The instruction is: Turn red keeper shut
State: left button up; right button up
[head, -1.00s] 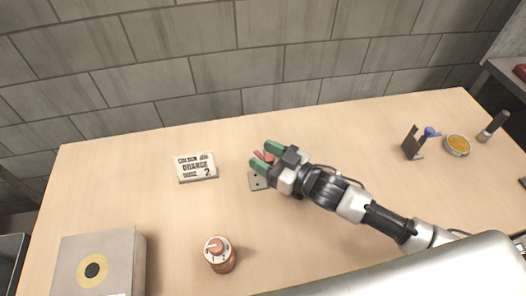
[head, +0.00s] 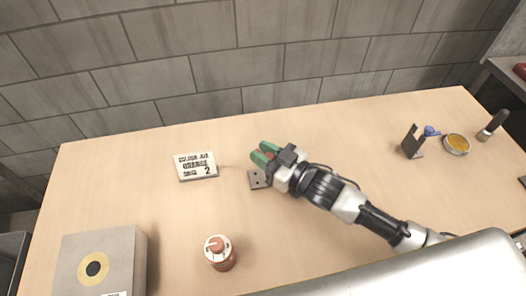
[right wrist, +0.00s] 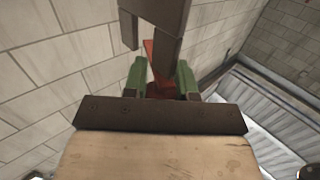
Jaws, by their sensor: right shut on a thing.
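My right gripper (head: 264,154), with green fingertips, is shut on the red keeper (head: 269,153), of which only a little shows in the head view. In the right wrist view the red keeper (right wrist: 155,78) stands between the two green fingers (right wrist: 160,78). A grey plate with dark holes (head: 256,180) lies on the table just below the fingers. How far the keeper is turned is hidden by the gripper. My left gripper is not in view.
A lettered sign (head: 196,166) stands to the left on the wooden table (head: 330,135). A red-and-white dial (head: 219,254) and a grey box (head: 105,250) are nearer the front. A dark holder (head: 411,143) and an orange-filled dish (head: 457,144) stand at the right.

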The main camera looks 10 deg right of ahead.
jog(key=m+t+h+p, duration=0.1)
jog(key=m+t+h, duration=0.1)
jog(key=h, duration=0.1)
jog(key=shift+d+m, duration=0.1)
jog(key=shift+m, duration=0.3)
jog(key=shift+w+d+m+t+h, duration=0.1)
jog(key=shift+m+t+h, duration=0.5)
jog(key=shift+h, duration=0.5)
jog(key=shift+w+d+m+t+h, duration=0.1)
jog(key=shift+m+t+h, duration=0.3)
jog(key=shift+m+h, duration=0.5)
jog(key=shift+h, duration=0.3)
jog(key=o, duration=0.9)
jog(key=b+v, duration=0.1)
jog(key=v, duration=0.9)
jog(key=shift+s+d, duration=0.1)
jog(key=shift+s, duration=0.3)
